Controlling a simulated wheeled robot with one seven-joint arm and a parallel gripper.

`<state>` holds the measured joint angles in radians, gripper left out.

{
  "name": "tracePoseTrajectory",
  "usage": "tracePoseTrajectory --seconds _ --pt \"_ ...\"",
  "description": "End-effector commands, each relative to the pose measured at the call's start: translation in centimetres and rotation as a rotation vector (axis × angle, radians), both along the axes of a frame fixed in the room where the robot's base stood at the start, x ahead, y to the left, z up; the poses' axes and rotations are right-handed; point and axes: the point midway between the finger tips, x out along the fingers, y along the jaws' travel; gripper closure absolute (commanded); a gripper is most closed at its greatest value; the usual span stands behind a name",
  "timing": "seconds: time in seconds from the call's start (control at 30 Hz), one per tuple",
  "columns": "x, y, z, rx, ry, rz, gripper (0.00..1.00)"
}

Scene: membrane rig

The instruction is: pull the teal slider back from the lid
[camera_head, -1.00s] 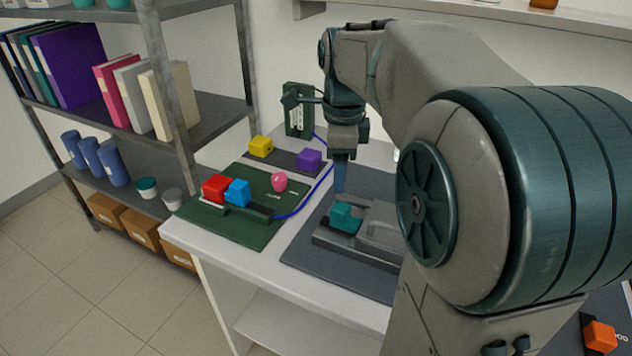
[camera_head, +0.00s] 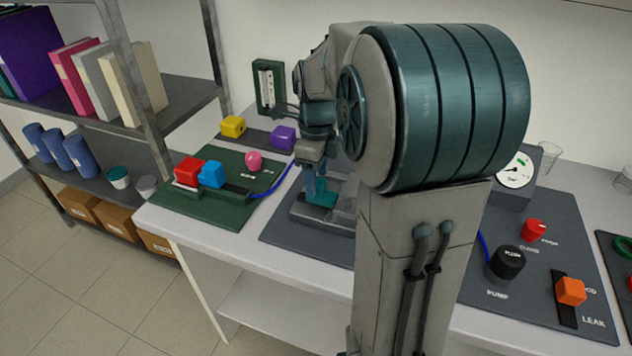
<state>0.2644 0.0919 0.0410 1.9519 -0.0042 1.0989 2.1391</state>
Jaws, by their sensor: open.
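The teal slider (camera_head: 322,199) is a small teal block on a grey fixture (camera_head: 310,219) that stands on a dark grey mat at the middle of the table. My gripper (camera_head: 314,186) points down at the slider, with its fingers close over it. The jaws are open; I cannot tell whether they touch the slider. My arm hides the right part of the fixture, and the lid cannot be made out clearly.
Left of the fixture is a green board (camera_head: 226,211) with a red block (camera_head: 188,170), a blue block (camera_head: 212,174) and a pink knob (camera_head: 254,161). A blue tube (camera_head: 273,187) runs beside it. A gauge (camera_head: 516,170) and panel with an orange block (camera_head: 570,291) stand right.

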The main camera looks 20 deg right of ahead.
Motion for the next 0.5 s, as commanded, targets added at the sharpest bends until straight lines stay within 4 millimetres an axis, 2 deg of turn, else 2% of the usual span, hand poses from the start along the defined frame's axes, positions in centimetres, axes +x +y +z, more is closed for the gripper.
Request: tracePoseTrajectory --seconds 0.1,0.2,0.5 --pt "0.0 0.0 -1.5 0.000 0.001 0.000 0.45" --pt "0.0 0.0 -2.1 0.000 0.000 0.001 0.45" --pt "0.0 0.0 -2.4 0.000 -0.001 0.001 0.45"
